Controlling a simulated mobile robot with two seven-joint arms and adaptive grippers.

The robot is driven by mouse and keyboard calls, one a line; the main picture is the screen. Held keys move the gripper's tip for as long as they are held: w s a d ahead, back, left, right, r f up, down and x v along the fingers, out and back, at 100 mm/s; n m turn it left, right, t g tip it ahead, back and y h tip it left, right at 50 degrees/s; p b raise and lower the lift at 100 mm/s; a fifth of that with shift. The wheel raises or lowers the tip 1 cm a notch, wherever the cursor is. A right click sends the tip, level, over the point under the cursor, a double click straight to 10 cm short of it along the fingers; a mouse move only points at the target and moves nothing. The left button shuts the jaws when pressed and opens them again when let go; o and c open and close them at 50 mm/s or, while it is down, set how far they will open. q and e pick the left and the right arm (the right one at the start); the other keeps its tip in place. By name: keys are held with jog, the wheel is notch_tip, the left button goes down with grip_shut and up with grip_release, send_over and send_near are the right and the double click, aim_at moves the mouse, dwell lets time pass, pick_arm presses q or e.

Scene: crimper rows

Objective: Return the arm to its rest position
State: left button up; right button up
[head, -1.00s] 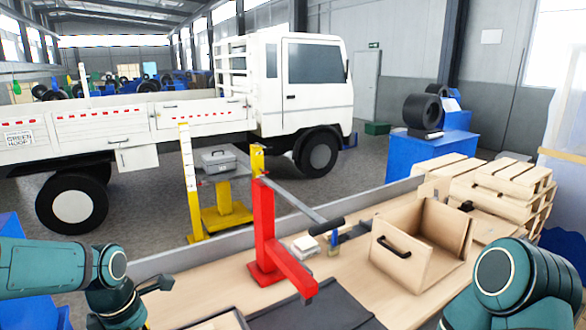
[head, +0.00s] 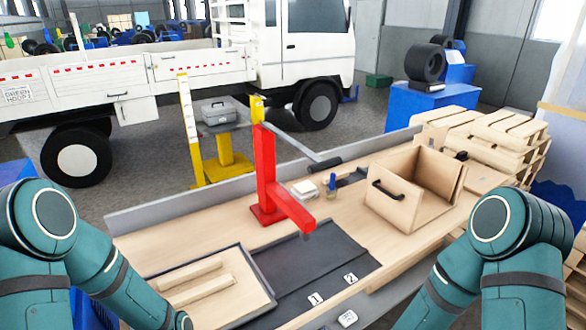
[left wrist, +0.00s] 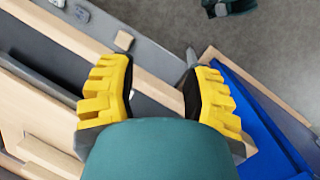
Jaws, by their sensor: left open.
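My left gripper (left wrist: 160,75) shows in the left wrist view, its two yellow and black fingers apart and nothing held between them. In the head view my left arm (head: 60,245) comes in at the lower left, bent downward, and its gripper is out of sight. My right arm (head: 515,245) stands bent at the lower right, with its gripper outside the picture.
The workbench (head: 180,225) holds a red stand (head: 267,170) with a lever, a tray (head: 262,283) with wooden strips, a dark mat (head: 325,255) marked 1 and 2, and an open wooden box (head: 400,203). Pallets (head: 505,140) stand at the right.

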pick_arm(q)
jog(key=s+d+f+m, duration=0.6)
jog(key=s+f+m, duration=0.1)
jog(key=s+f, duration=0.15)
jog(key=w+d+f+m+t+b, duration=0.1)
jog(key=w+f+b, duration=0.3)
jog(key=b, duration=0.6)
jog(key=shift+w+d+m+h, duration=0.25)
jog(key=shift+d+m+h, duration=0.15)
jog(key=shift+d, duration=0.2)
pick_arm(e)
notch_tip(320, 180, down, 10)
jog(key=s, duration=0.2)
jog(key=shift+a+f+g, duration=0.2)
jog(key=shift+a+g, duration=0.05)
jog(key=shift+g, duration=0.05)
